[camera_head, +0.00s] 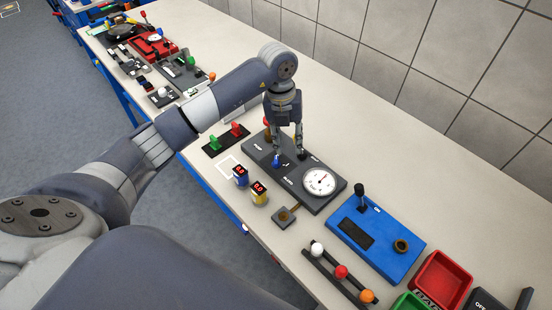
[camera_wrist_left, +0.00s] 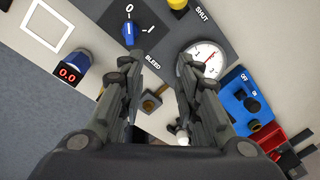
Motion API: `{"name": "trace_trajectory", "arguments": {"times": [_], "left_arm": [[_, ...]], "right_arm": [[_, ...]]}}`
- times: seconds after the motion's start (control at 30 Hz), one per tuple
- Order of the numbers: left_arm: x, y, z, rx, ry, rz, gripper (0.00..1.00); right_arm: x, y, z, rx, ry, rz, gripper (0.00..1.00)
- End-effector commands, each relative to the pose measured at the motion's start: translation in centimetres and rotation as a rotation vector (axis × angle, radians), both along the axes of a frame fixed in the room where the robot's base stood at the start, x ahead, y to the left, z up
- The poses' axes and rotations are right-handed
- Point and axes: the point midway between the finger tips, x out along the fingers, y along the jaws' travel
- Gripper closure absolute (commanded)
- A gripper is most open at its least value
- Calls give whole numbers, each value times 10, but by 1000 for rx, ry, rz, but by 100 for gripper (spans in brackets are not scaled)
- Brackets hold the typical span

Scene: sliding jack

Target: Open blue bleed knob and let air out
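The blue bleed knob (camera_head: 276,161) sits on a dark grey panel (camera_head: 324,205) with a round white gauge (camera_head: 319,181). In the left wrist view the blue knob (camera_wrist_left: 128,34) is at upper left, beside the marks "0" and "I" and the word "BLEED"; its white line points toward "0". The gauge (camera_wrist_left: 205,58) there has a red needle. My left gripper (camera_head: 289,154) points down over the panel, near the knob. In the wrist view its fingers (camera_wrist_left: 158,66) are apart and empty, with the knob outside the gap. My right gripper is not in view.
Blue (camera_head: 241,176) and yellow (camera_head: 259,193) cylinders with red displays stand in front of the panel. A blue box with a lever (camera_head: 382,243) and a red bin (camera_head: 441,283) are to the right. Green and red switches (camera_head: 227,139) are left. A tiled wall is behind.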

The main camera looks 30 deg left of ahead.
Motion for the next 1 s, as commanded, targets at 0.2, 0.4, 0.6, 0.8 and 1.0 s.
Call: {"name": "trace_trajectory", "arguments": {"times": [0.2, 0.4, 0.6, 0.8, 1.0], "left_arm": [[-2, 36, 6, 124, 42, 63, 69], [-4, 36, -19, 125, 48, 62, 69], [-3, 35, -57, 122, 47, 62, 69], [-3, 35, -87, 122, 44, 62, 69], [-2, 35, -99, 121, 41, 60, 69]], "right_arm": [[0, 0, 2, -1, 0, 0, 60], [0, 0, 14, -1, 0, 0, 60], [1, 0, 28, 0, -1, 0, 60], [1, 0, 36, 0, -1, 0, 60], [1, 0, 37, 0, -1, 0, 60]]}}
